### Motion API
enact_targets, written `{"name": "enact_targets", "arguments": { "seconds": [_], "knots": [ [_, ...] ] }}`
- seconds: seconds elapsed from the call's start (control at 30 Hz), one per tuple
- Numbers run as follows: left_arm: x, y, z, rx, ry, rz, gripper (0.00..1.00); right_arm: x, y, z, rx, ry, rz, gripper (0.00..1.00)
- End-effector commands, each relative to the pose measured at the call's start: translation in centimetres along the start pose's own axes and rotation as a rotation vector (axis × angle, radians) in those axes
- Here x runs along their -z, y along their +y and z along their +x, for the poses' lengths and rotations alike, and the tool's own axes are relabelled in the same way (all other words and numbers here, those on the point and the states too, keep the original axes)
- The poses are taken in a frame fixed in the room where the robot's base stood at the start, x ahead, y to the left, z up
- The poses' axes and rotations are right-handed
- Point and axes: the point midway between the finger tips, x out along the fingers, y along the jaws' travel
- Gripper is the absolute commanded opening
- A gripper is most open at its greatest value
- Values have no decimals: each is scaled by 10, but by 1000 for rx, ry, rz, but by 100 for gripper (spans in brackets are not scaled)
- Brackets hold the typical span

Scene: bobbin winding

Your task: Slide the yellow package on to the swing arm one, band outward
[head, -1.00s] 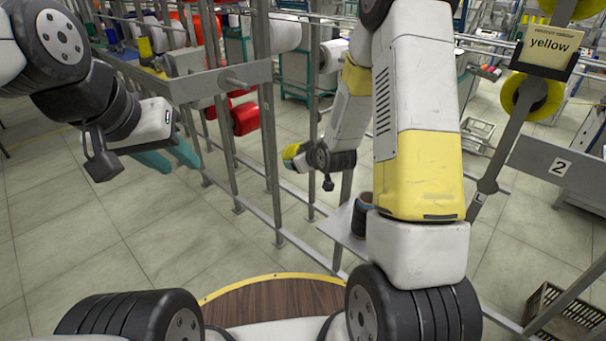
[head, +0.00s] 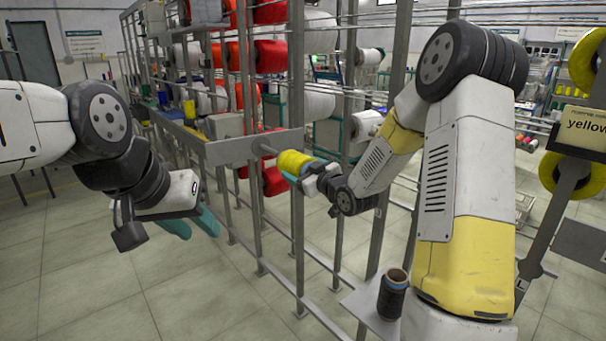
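The yellow package (head: 294,162) is in my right gripper (head: 303,177), whose teal fingers are shut on it. It is level with a short peg (head: 264,149) on a grey plate, close to the peg's tip. I cannot tell whether peg and package touch. The peg carries no readable number, so I cannot confirm it is swing arm one. No band can be made out on the package; the hand hides its near side.
Upright posts (head: 297,230) stand near the package. Red, white and other spools fill the rack behind. A dark bobbin (head: 392,293) stands on a small grey shelf (head: 362,308). A sign reading "yellow" (head: 583,124) hangs at right by yellow packages (head: 562,172).

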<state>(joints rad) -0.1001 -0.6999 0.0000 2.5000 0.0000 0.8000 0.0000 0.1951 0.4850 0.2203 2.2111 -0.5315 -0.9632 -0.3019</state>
Motion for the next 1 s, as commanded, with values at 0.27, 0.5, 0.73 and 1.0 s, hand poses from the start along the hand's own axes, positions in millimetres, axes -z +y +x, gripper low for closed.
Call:
{"name": "enact_targets", "arguments": {
  "seconds": [0.27, 0.5, 0.73, 1.0],
  "knots": [
    [0, 0, 0, 0, 0, 0, 36, 0, 0, 22, -1, 1, 0, 27],
    [0, 0, 0, 0, 0, 0, 36, 0, 0, 30, 0, 1, 0, 27],
    [0, 0, 0, 0, 0, 0, 36, 1, 0, 46, -1, 1, 0, 27],
    [0, 0, 0, 0, 0, 0, 36, 1, 0, 65, -1, 1, 0, 27]
  ]
}}
